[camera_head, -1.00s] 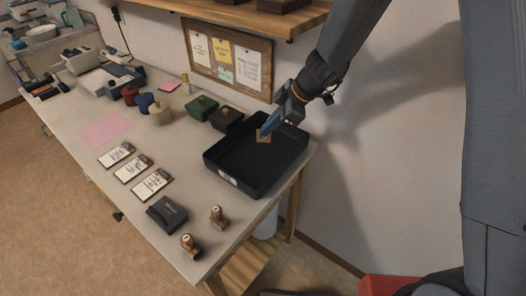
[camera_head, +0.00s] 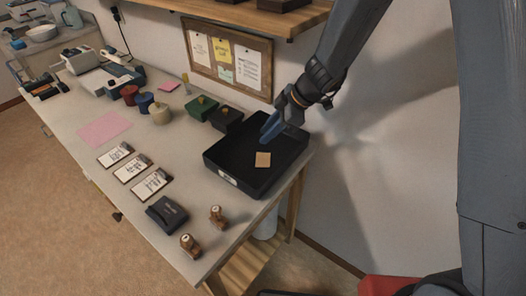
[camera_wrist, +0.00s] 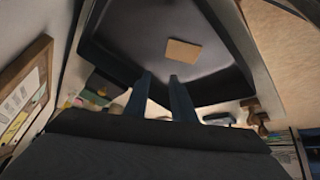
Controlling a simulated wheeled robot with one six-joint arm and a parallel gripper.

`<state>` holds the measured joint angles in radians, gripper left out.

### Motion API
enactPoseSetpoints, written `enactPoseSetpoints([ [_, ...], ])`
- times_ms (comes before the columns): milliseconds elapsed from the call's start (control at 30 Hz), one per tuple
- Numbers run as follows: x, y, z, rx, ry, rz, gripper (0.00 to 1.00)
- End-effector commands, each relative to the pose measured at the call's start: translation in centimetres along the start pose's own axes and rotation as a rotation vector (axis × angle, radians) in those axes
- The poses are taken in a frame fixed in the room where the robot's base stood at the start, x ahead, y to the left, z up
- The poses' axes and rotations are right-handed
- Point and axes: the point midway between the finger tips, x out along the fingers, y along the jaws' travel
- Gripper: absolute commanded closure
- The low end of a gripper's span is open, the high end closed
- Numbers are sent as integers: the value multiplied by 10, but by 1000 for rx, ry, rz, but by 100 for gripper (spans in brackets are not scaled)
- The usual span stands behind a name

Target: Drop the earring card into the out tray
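The earring card (camera_head: 263,159) is a small tan square lying inside the black out tray (camera_head: 225,170) at the right end of the bench. In the wrist view the card (camera_wrist: 183,53) lies apart from my fingertips on the dark tray floor (camera_wrist: 125,45). My gripper (camera_head: 267,137) is above the far side of the tray. Its two blue fingers (camera_wrist: 160,77) are parted with nothing between them.
Green (camera_head: 201,108) and black (camera_head: 226,120) boxes stand left of the tray. Several white cards (camera_head: 132,169), a dark box (camera_head: 167,212) and two brown stamps (camera_head: 190,244) lie nearer the front edge. A corkboard (camera_head: 228,60) hangs behind.

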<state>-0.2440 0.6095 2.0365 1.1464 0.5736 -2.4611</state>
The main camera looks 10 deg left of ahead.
Motion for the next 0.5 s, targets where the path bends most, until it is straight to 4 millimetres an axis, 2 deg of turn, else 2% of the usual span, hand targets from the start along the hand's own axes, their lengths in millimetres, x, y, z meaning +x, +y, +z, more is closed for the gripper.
enactPoseSetpoints([
  [167,-15,2,0,-1,1,4,77],
  [500,-63,2,1,0,0,4,77],
])
